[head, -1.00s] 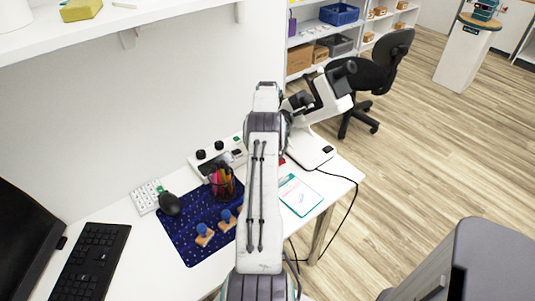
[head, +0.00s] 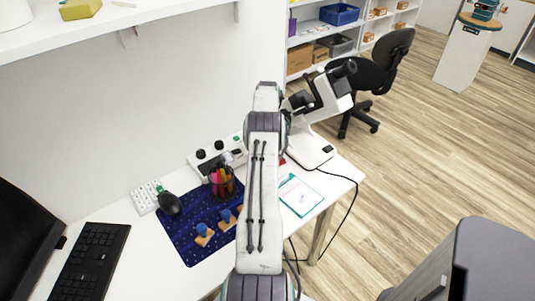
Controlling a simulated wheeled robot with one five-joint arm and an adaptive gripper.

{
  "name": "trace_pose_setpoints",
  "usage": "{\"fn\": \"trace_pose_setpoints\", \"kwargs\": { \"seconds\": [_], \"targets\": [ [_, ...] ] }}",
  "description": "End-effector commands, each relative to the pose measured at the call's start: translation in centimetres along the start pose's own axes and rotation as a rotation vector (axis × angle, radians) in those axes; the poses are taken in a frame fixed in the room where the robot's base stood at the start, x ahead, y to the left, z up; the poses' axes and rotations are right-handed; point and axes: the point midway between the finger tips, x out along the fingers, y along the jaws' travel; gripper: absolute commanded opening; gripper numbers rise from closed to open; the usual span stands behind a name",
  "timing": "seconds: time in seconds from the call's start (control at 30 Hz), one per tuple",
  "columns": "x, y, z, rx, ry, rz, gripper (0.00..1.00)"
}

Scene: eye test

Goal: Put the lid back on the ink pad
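My arm reaches over the desk and covers its middle. A small grey part (head: 228,158), likely of my gripper, shows left of the arm above the pen cup; its fingers cannot be made out, nor whether it holds anything. I cannot make out the ink pad or its lid. A small red patch (head: 282,161) shows just right of my arm, too little to name. Two wooden stamps with blue knobs (head: 203,235) stand on the dark blue mat (head: 185,245), the right one near my arm.
A pen cup (head: 222,184) stands at the mat's back. A microscope (head: 312,150) and clipboard (head: 300,196) are to the right; a cable hangs off the desk edge.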

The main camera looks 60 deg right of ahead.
Motion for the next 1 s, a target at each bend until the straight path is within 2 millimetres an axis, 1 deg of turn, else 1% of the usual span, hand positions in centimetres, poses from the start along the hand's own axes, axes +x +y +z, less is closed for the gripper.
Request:
{"fn": "trace_pose_setpoints", "kwargs": {
  "seconds": [0.07, 0.1, 0.33, 0.5, 0.53, 0.7, 0.8, 1.0],
  "targets": [
    [0.14, 0.04, -0.01, 0.0, 0.001, 0.002, 0.0],
    [0.15, 0.04, -0.01, 0.0, 0.001, 0.002, 0.18],
    [0.09, 0.03, -0.01, 0.0, 0.001, 0.001, 0.38],
    [0.05, 0.02, -0.01, 0.0, 0.001, 0.001, 0.39],
    [0.05, 0.02, -0.01, 0.0, 0.001, 0.001, 0.45],
    [0.03, 0.01, -0.01, 0.0, 0.0, 0.001, 0.6],
    [0.03, 0.01, -0.01, 0.0, 0.0, 0.001, 0.67],
    [0.02, 0.01, -0.01, 0.0, 0.0, 0.001, 0.67]
  ]
}}
